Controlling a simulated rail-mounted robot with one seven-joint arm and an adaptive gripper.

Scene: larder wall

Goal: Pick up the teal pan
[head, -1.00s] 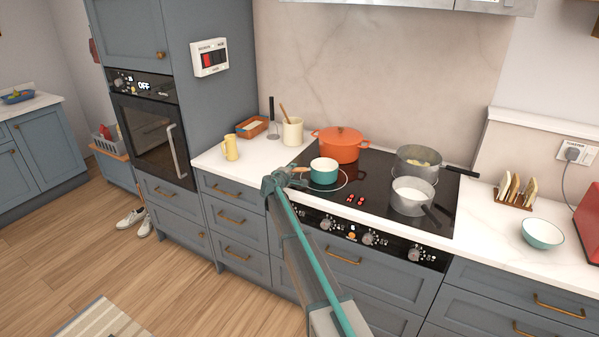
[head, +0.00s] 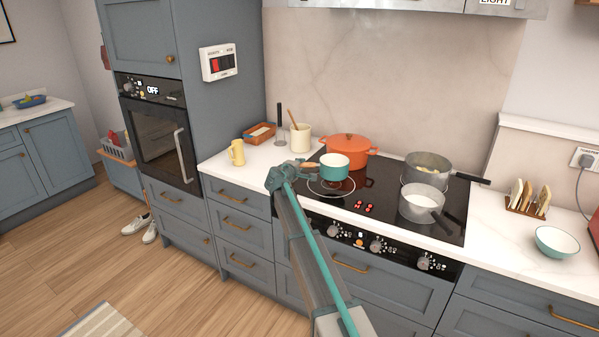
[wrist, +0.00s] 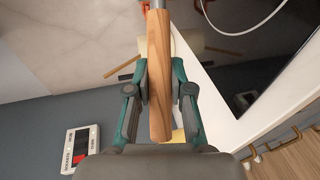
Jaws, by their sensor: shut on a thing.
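The teal pan (head: 335,170) is a small pot, white above and teal below, held just above the front left ring of the black hob in the head view. Its wooden handle (wrist: 157,70) points left into my gripper (head: 290,176). In the wrist view my gripper (wrist: 160,88) is shut on the wooden handle, with one finger on each side of it. The pan's body is out of the wrist view.
Two grey pans (head: 425,172) (head: 420,205) stand on the right of the hob (head: 375,196).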

